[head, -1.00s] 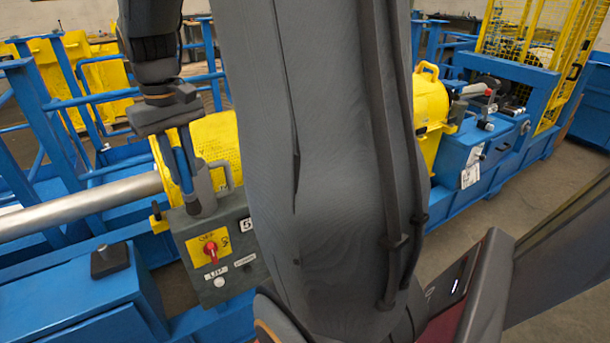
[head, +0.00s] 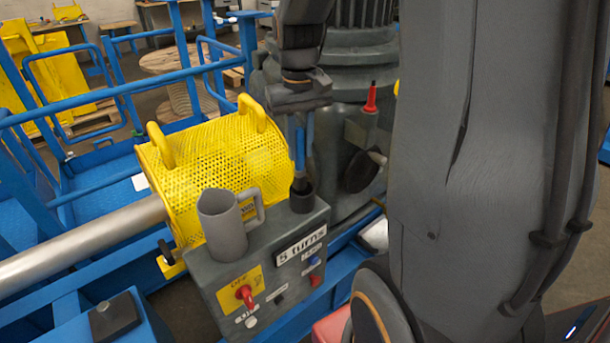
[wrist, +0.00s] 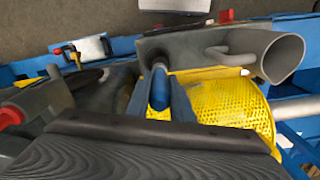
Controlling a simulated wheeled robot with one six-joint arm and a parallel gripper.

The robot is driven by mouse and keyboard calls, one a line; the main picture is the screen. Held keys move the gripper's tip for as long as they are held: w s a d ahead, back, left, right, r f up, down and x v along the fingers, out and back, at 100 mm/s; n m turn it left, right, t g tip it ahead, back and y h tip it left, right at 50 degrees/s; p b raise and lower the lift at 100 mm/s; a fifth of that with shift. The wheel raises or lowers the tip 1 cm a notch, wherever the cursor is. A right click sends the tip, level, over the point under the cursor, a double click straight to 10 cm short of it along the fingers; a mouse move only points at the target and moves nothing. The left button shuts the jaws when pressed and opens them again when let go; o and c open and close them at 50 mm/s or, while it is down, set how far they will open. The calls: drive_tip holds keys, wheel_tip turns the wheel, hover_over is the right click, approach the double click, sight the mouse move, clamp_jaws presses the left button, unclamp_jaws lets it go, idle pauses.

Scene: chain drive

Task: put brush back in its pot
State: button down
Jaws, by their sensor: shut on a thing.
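My gripper (head: 299,128), seen end-on in the wrist view (wrist: 158,108), points down and is shut on the brush. The brush (head: 300,150) hangs nearly upright; its blue handle (wrist: 159,88) shows in the wrist view. A small dark pot (head: 302,202) stands on the top of the grey control box, directly below my gripper; it also shows in the wrist view (wrist: 178,50). The brush's dark lower end meets the pot's mouth in the head view. I cannot tell whether it is inside the mouth or just above it.
A grey jug (head: 222,228) with a handle stands on the control box (head: 262,290), left of the pot. A yellow perforated guard (head: 225,160) lies behind. A red-tipped grey part (head: 370,100) and a big motor are close on the right.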

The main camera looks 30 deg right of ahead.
sight(302, 128)
drive_tip(key=f, duration=0.2)
drive_tip(key=shift+s+d+f, duration=0.1)
drive_tip(key=shift+d+f, duration=0.15)
drive_tip(key=shift+f, duration=0.15)
drive_tip(key=shift+f+p, duration=0.55)
drive_tip(key=shift+f, duration=1.4)
drive_tip(key=c, duration=1.6)
unclamp_jaws()
drive_tip(key=shift+o, duration=0.2)
wheel_tip(302, 128, up, 12)
drive_tip(key=shift+r+b, duration=0.15)
drive_tip(key=shift+b, duration=0.8)
